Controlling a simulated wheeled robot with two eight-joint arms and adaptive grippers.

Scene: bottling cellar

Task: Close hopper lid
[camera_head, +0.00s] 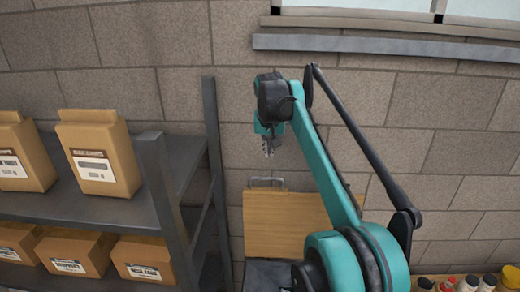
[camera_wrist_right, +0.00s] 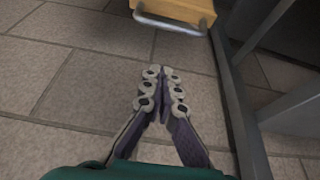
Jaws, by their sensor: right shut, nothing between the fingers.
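The hopper lid (camera_head: 262,222) is a light wooden panel, raised in front of the stone wall, with a grey bar handle (camera_head: 266,182) on its top edge. A dark surface, perhaps the hopper (camera_head: 265,275), shows below it. My right arm crosses in front of the lid's right part. My right gripper (camera_head: 268,152) is shut and empty, above the handle and apart from it. In the right wrist view the shut fingertips (camera_wrist_right: 164,70) point toward the lid (camera_wrist_right: 185,8) and its handle (camera_wrist_right: 168,24), with a gap between. My left gripper is not in view.
A grey metal shelf (camera_head: 120,212) with cardboard packages (camera_head: 98,155) stands at the left; its post (camera_head: 215,150) is close to my right gripper. Bottles or jars (camera_head: 468,284) stand at the lower right. A window ledge (camera_head: 380,46) runs along the wall above.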

